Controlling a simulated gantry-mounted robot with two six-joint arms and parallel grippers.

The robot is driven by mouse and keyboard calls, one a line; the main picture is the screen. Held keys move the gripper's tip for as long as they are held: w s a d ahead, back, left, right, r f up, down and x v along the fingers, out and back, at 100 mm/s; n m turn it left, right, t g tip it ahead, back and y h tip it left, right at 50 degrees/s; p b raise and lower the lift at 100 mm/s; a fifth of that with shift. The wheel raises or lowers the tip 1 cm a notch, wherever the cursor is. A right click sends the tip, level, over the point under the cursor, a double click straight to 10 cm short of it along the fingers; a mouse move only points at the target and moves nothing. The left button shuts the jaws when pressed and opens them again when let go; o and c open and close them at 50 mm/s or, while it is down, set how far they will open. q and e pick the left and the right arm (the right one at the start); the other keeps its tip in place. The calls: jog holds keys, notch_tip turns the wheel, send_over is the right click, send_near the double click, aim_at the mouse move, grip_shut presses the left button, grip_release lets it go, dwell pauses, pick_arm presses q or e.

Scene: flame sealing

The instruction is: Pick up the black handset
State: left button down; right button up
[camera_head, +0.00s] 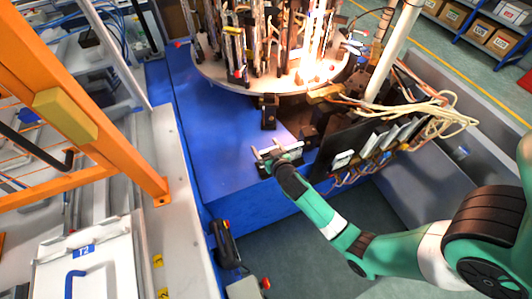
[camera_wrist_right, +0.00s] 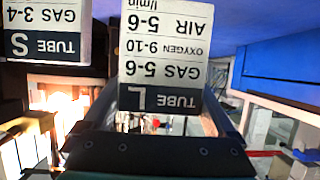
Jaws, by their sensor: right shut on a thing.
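A black handset (camera_head: 226,243) with red at its end is upright beside the white bench, low at the centre left of the head view. My right gripper (camera_head: 276,153) is well above and to the right of it in the picture, over the front edge of the blue bench. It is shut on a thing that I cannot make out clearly. In the right wrist view, a white card marked TUBE L (camera_wrist_right: 163,50) covers the space between the dark fingers. I cannot tell whether they touch the card. My left gripper is not in view.
A round turntable (camera_head: 215,82) with flames stands behind on the blue bench (camera_head: 225,170). A dark panel with hoses (camera_head: 430,112) is right of my gripper. An orange frame (camera_head: 120,160) stands at left. A TUBE S card (camera_wrist_right: 45,42) is in the right wrist view.

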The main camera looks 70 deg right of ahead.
jog(key=shift+d+f+b, duration=0.15)
jog(key=shift+f+b, duration=0.3)
jog(key=shift+f, duration=0.45)
jog(key=shift+d+f+b, duration=0.1)
jog(key=shift+f+b, duration=0.3)
jog(key=shift+f, duration=0.5)
jog(key=shift+f, duration=0.15)
jog(key=o, duration=1.2)
